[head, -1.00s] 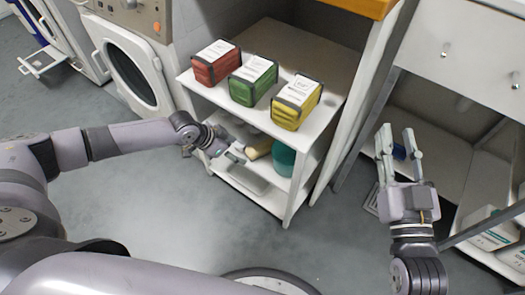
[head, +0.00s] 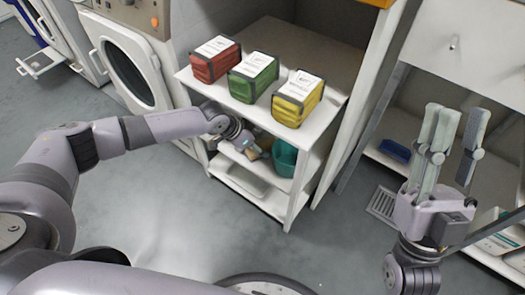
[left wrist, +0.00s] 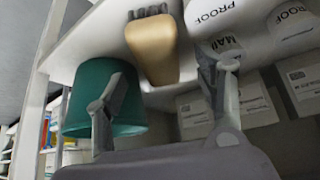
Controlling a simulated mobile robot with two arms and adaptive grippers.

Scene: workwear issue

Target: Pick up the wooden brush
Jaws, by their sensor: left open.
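The wooden brush (left wrist: 152,50), a tan block with dark bristles, shows in the left wrist view on the white shelf. My left gripper (left wrist: 162,88) is open, one finger to each side of the brush's near end with a gap between. The brush is not visibly gripped. In the head view my left gripper (head: 246,148) reaches into the shelf unit below its top board; its hand and the board hide most of the brush. My right gripper (head: 456,118) is open and empty, at the right by the drawer unit.
A teal bucket (left wrist: 100,88) stands beside the brush, close to one left finger. White printed items (left wrist: 218,22) lie on its other side. Red (head: 215,60), green (head: 253,77) and yellow (head: 298,98) packs sit on the unit's top board (head: 335,98). The floor in front is clear.

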